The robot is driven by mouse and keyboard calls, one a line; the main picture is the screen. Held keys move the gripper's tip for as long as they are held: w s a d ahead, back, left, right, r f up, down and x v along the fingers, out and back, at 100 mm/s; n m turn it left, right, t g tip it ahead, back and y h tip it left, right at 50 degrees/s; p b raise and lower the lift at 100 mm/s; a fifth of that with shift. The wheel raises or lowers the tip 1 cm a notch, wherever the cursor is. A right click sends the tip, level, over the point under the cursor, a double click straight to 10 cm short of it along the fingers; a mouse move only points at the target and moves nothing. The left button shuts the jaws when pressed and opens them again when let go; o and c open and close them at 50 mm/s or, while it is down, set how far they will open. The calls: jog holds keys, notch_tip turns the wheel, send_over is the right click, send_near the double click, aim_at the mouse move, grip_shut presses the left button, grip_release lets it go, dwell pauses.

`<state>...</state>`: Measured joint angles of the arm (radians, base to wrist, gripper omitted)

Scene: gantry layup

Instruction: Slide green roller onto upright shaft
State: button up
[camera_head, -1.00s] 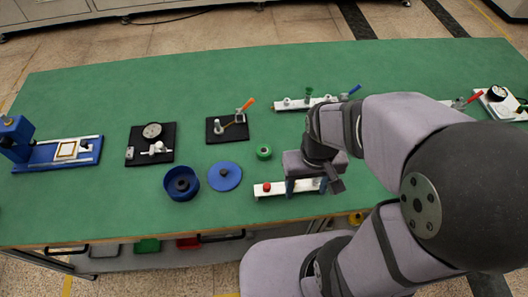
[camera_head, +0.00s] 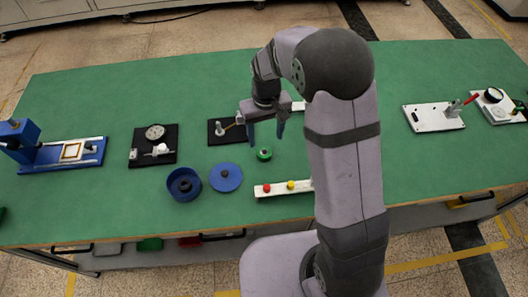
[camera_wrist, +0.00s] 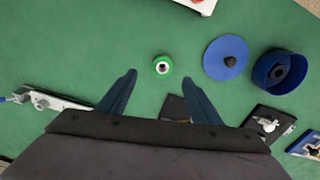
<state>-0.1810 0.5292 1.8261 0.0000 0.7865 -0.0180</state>
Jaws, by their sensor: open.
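The green roller (camera_head: 264,154) lies on the green table, its ring face and central hole showing from above in the wrist view (camera_wrist: 162,66). My gripper (camera_head: 266,131) is open and empty, its fingers above and behind the roller. In the wrist view the roller shows just beyond and between the fingertips (camera_wrist: 159,77). A black plate (camera_head: 225,137) left of my gripper bears a pale upright post (camera_head: 219,129), perhaps the shaft; my gripper partly hides this plate. In the wrist view part of a black plate (camera_wrist: 175,107) shows between the fingers.
A blue disc (camera_head: 225,176) and a blue round tub (camera_head: 184,185) stand left of the roller. A black plate with a gauge (camera_head: 154,147) is farther left. My arm hides the table's middle right.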

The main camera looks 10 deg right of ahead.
aim_at(264, 149)
jog(key=shift+a+f+p, duration=0.15)
jog(key=shift+f+p, duration=0.6)
jog(key=shift+f, duration=1.15)
jog(key=shift+a+f+p, duration=0.1)
jog(key=shift+f+p, duration=0.6)
jog(key=shift+f, duration=1.15)
jog(key=c, duration=1.2)
